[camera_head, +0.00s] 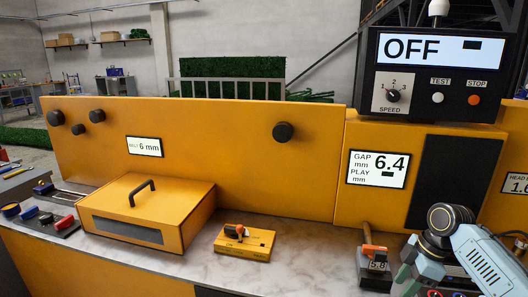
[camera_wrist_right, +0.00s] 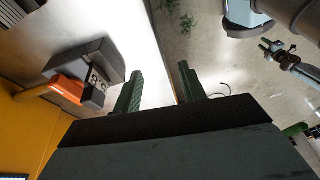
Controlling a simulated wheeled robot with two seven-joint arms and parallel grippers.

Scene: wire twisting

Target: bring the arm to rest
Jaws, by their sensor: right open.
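My right arm (camera_head: 480,255) comes in at the lower right of the head view, beside the grey gauge. My right gripper (camera_wrist_right: 158,90) shows in the right wrist view with its two green fingers apart and nothing between them. Its fingertips are over the counter's pale edge strip and the floor beyond. The grey gauge with an orange part (camera_head: 375,262) stands on the counter and reads 5.8; it also shows left of the fingers in the right wrist view (camera_wrist_right: 95,92), apart from them. My left gripper is in neither view.
A yellow box with a black handle (camera_head: 150,215) and a small yellow block with an orange lever (camera_head: 244,242) stand on the marble counter (camera_head: 285,275). A control box (camera_head: 436,75) reads OFF; a panel sign (camera_head: 377,169) reads 6.4. Coloured tools (camera_head: 40,217) lie at left.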

